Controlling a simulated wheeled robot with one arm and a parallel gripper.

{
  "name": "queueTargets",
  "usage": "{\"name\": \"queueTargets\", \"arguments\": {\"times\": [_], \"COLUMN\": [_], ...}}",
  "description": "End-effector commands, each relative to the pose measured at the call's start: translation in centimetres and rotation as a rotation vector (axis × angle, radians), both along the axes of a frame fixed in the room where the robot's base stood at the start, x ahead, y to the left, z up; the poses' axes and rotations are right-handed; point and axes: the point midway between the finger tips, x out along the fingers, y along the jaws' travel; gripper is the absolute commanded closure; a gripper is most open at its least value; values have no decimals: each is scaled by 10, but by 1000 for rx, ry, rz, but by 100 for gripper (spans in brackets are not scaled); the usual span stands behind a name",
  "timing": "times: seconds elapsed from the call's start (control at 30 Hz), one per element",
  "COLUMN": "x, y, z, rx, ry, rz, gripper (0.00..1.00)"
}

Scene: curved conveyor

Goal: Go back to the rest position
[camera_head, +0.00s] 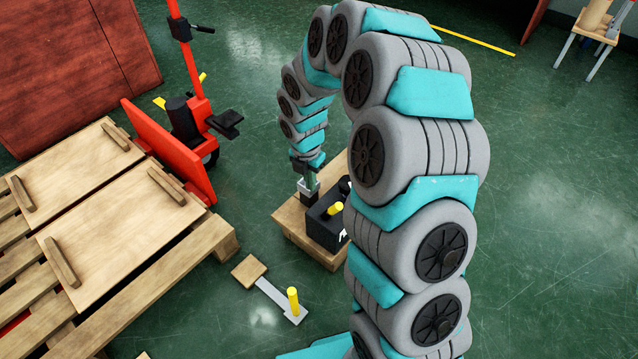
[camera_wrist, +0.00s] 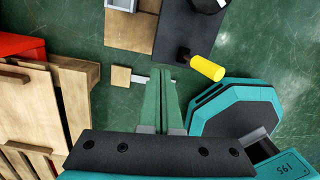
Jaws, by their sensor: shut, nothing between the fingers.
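My arm, grey and teal, arches over the middle of the head view. It ends in my gripper (camera_head: 309,178), which points down above a wooden box on the floor. In the wrist view the two green fingers of my gripper (camera_wrist: 161,76) lie together, shut and empty. In the head view, part of the box area is hidden behind my arm.
The wooden box (camera_head: 286,219) carries a black block (camera_head: 322,229) with a yellow cylinder (camera_head: 334,209). A grey strip (camera_head: 270,290) lies nearby with another yellow cylinder (camera_head: 293,299). Wooden pallets (camera_head: 110,225) and a red pallet jack (camera_head: 170,150) stand left.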

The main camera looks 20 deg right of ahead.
Motion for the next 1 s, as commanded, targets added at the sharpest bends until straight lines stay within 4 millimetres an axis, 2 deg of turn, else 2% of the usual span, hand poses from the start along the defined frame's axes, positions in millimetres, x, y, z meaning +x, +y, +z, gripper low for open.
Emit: {"name": "queueTargets", "arguments": {"times": [0.1,0.33,0.5,0.77,0.87,1.0], "x": [1,1,0,-3,-15,-53], "y": [2,5,5,6,6,3], "z": [27,69,82,87,97,121], "rx": [1,2,0,1,8,14], "ry": [-6,-7,-1,0,-1,6], "rz": [-1,-2,-1,-17,-93,-326], "gripper": [100,100,100,100,100,100]}}
